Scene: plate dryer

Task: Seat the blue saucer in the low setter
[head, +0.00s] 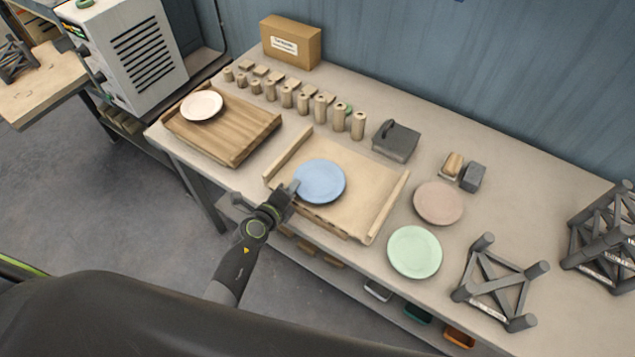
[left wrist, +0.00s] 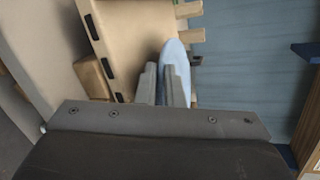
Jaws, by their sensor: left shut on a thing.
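The blue saucer (head: 320,182) is over the tan board with side rails (head: 365,205). My left gripper (head: 292,190) is shut on the saucer's left rim. In the left wrist view the saucer (left wrist: 178,62) shows nearly edge-on between the two fingers of my left gripper (left wrist: 166,82). I cannot tell how far the saucer is above the board. A low dark frame with upright posts (head: 497,285), which looks like the low setter, stands empty at the table's right front. My right gripper is in neither view.
A green plate (head: 414,252) and a pink plate (head: 438,203) lie between board and frame. A taller dark frame (head: 605,240) stands at the right edge. A white saucer (head: 202,106) lies on the wooden tray (head: 235,135). Wooden cylinders (head: 303,102) line the back.

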